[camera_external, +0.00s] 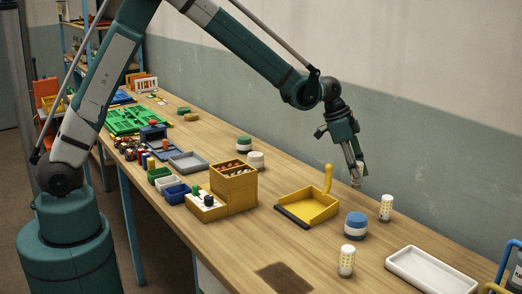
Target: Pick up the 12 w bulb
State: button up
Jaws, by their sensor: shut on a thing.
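My gripper (357,178) is above the wooden table, to the right of the yellow dustpan. Its fingers are closed around a small pale object (358,182), which looks like a bulb and is mostly hidden by the fingers. Two white bulbs with yellow dots stand upright on the table. One bulb (386,208) is just right of and below my gripper in the picture, and the other bulb (346,260) is nearer the front edge. The wattage marks are too small to read, so I cannot tell which is the 12 w bulb.
A yellow dustpan (303,212) with a raised handle lies left of my gripper. A blue-and-white round jar (355,226) stands below it in the picture. A white tray (432,272) is at the right. A yellow box (233,186) and several small bins fill the left.

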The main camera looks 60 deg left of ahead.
aim_at(360, 163)
jog(key=shift+r, duration=1.6)
